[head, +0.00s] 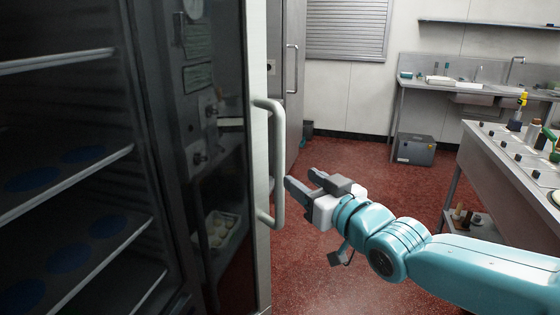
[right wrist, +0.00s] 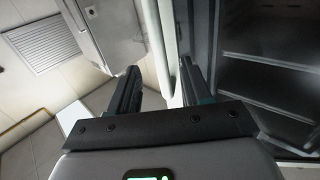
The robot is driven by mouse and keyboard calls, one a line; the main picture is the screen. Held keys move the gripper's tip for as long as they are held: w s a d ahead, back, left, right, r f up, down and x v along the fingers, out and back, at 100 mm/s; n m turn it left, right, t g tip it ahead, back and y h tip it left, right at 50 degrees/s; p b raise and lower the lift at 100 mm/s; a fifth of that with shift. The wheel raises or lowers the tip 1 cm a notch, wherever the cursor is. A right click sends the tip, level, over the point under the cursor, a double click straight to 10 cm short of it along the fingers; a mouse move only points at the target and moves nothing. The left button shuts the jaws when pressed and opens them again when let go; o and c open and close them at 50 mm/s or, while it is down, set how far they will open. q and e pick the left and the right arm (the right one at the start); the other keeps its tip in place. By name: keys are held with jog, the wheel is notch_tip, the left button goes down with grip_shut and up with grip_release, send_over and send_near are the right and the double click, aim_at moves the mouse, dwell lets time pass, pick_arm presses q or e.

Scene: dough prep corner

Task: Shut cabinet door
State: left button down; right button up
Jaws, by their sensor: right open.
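The cabinet door (head: 258,60) stands open, with a dark glass pane and a pale frame. Its pale vertical bar handle (head: 279,165) faces right. My right gripper (head: 302,180) is open and empty, just right of the handle's lower half in the head view. In the right wrist view my right gripper (right wrist: 158,80) has its fingers apart. A pale upright part of the door (right wrist: 156,45) shows beyond and between them; I cannot tell whether they touch it. The open cabinet's dark inside (head: 60,125) shows at left. My left gripper is not in view.
A tall steel cabinet (head: 285,45) stands behind the door. A steel counter (head: 515,165) is at right, and a grey box (head: 415,150) sits by the back wall. Red floor (head: 330,265) is clear beside the door.

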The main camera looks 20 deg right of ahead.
aim_at(282, 163)
jog(key=p+x, duration=0.1)
jog(key=x, duration=0.8)
jog(key=shift+w+r+p, duration=0.1)
jog(key=shift+w+p, duration=0.25)
jog(key=shift+w, duration=0.25)
jog(key=shift+w, duration=0.1)
grip_shut()
